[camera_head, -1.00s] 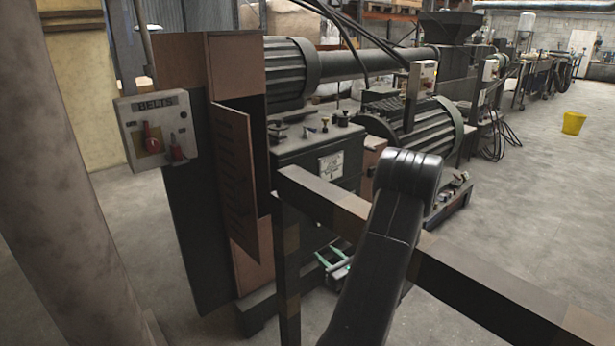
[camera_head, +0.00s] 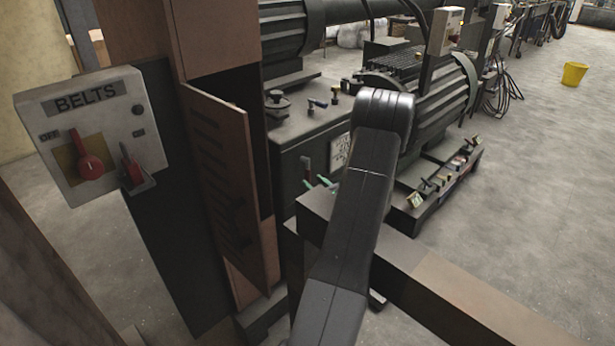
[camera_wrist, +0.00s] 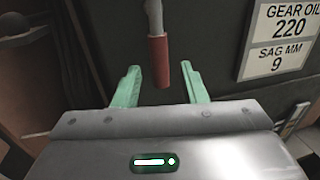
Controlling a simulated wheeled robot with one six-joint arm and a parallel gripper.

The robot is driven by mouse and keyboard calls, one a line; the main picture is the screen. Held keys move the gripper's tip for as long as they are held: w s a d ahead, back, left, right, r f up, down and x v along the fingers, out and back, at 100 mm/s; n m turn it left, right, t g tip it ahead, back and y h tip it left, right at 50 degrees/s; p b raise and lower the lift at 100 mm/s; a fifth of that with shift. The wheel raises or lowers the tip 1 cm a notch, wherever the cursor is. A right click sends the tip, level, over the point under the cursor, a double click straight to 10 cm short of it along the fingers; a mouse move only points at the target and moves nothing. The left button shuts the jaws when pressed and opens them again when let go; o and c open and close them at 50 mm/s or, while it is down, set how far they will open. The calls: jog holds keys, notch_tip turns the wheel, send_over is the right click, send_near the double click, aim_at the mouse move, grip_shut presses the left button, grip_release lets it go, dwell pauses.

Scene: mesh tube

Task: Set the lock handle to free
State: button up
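A lever with a red grip and a grey rod (camera_wrist: 159,60), likely the lock handle, hangs down on a dark machine face in the wrist view. No lock or free marking shows beside it. It also shows small in the head view (camera_head: 306,166), left of my arm. My gripper (camera_wrist: 160,68) has two green fingers, spread apart and empty. The red grip's lower end appears between the fingertips with a gap on both sides. I cannot tell how far beyond them it is. In the head view, the green fingers (camera_head: 316,183) show just below the red grip, partly hidden by my arm.
A BELTS box (camera_head: 93,137) with red switches is at left. An open brown panel door (camera_head: 222,190) stands left of the fingers. A dark beam (camera_head: 455,296) crosses the right foreground. A GEAR OIL plate (camera_wrist: 280,38) is right of the lever.

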aim_at(310, 179)
jog(key=shift+x, duration=2.2)
jog(key=shift+c, duration=0.2)
grip_shut()
